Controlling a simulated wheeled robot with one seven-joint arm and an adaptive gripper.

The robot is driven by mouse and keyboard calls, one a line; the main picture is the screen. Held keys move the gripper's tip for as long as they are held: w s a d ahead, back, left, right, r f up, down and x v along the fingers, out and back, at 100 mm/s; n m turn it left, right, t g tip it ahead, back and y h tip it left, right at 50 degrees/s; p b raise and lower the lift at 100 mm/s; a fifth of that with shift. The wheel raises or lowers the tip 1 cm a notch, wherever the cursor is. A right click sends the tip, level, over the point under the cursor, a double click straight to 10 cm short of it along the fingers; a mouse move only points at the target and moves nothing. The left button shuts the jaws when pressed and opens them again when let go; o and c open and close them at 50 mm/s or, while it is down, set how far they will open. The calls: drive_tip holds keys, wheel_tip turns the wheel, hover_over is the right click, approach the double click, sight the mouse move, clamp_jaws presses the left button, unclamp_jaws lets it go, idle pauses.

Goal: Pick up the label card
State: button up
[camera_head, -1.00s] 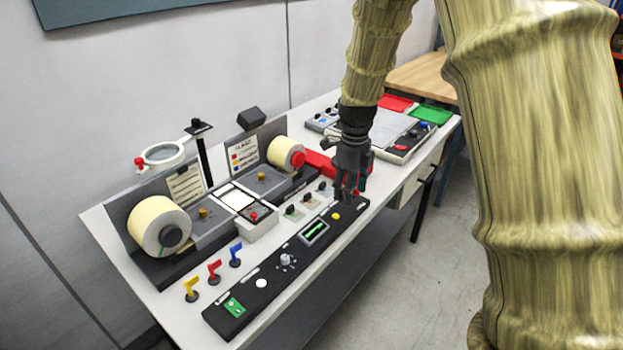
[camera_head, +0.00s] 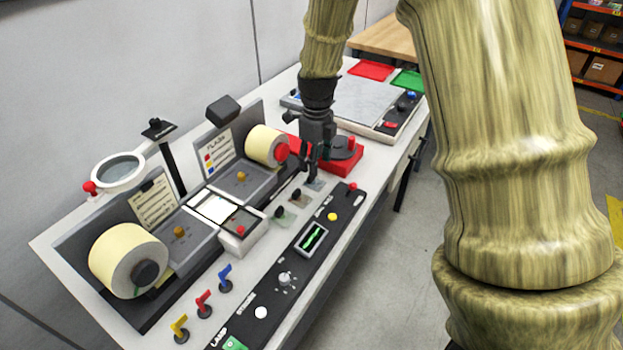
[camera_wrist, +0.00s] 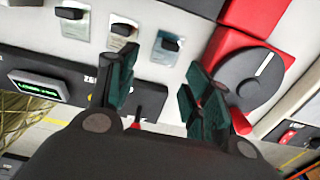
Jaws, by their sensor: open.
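Three small flat cards, each with a black grip block, lie in a row on the white bench top behind the black control strip. The frames do not show which one is the label card. In the wrist view they are a left card (camera_wrist: 75,24), a middle card (camera_wrist: 121,44) and a right, bluish card (camera_wrist: 165,50). My gripper (camera_wrist: 161,68) is open and empty, its fingers pointing toward the bench near the right card. In the head view my gripper (camera_head: 312,180) is over that end of the row and partly hides the right card.
A red unit with a dark dial (camera_wrist: 247,78) stands close right of my gripper. The black control strip (camera_head: 285,278) runs along the front edge. The rewinder with cream rolls (camera_head: 128,262) is at left, the magnifier (camera_head: 120,170) behind it. A flat panel (camera_head: 362,98) lies farther back.

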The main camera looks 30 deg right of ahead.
sight(313, 182)
drive_tip(key=w+f, duration=0.1)
drive_tip(key=w+f+p, duration=0.1)
drive_tip(key=f, duration=0.1)
drive_tip(key=shift+w+f, duration=0.2)
drive_tip(key=shift+w, duration=0.1)
drive_tip(key=shift+d+f, duration=0.1)
drive_tip(key=shift+f, duration=0.3)
drive_tip(key=shift+s+d+f+p, duration=0.1)
drive_tip(key=shift+s+f+p, duration=0.45)
drive_tip(key=shift+s+f, duration=0.2)
drive_tip(key=shift+w+f, duration=0.5)
drive_tip(key=shift+f, duration=0.15)
drive_tip(key=shift+s+r, duration=0.15)
drive_tip(key=shift+s, duration=0.1)
drive_tip(key=shift+c, duration=1.2)
drive_tip(key=c, duration=0.6)
